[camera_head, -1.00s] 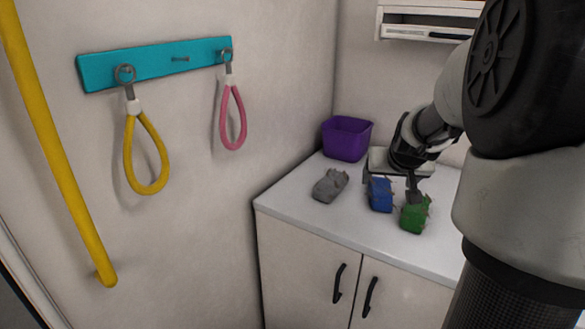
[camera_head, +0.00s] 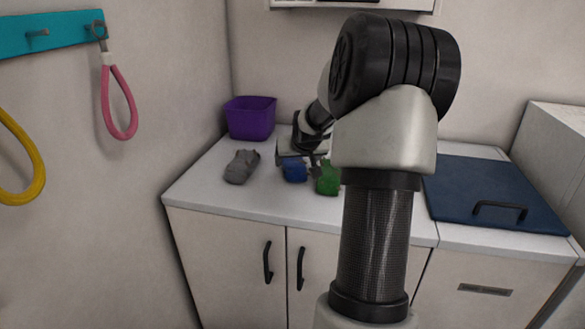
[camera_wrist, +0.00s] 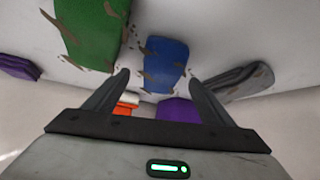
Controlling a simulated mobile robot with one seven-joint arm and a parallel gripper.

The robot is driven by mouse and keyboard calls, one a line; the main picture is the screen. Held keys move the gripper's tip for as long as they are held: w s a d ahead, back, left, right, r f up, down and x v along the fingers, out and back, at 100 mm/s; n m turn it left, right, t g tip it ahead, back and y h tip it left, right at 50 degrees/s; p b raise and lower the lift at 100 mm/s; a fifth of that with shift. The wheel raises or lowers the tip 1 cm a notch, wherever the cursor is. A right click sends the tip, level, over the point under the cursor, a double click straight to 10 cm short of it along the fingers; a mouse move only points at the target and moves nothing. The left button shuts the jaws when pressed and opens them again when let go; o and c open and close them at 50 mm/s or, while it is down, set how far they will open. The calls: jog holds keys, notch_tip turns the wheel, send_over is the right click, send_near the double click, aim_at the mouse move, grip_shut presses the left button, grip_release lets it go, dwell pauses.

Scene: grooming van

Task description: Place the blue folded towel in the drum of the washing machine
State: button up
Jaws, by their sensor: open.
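The blue folded towel (camera_head: 294,172) lies on the white counter between a grey folded piece and a green one. In the wrist view the blue towel (camera_wrist: 166,62) is ahead of my gripper (camera_wrist: 158,77), in line with the gap between the fingers. My gripper (camera_head: 298,161) is open and empty at the far side of the towel; I cannot tell whether it touches it. My arm partly hides the gripper in the head view. The washing machine and its drum are not recognisable in any view.
The green piece (camera_head: 327,180) lies close on the right, the grey piece (camera_head: 241,166) on the left. A purple bin (camera_head: 250,118) stands behind at the wall. A blue panel with a handle (camera_head: 470,188) lies at right. The counter's front left (camera_head: 215,193) is clear.

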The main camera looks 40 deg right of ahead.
aim_at(294, 161)
jog(key=x, duration=0.2)
jog(key=b+x, duration=0.1)
jog(key=x, duration=0.2)
jog(key=shift+w+r, duration=0.1)
jog(key=shift+w, duration=0.3)
jog(key=c, duration=1.3)
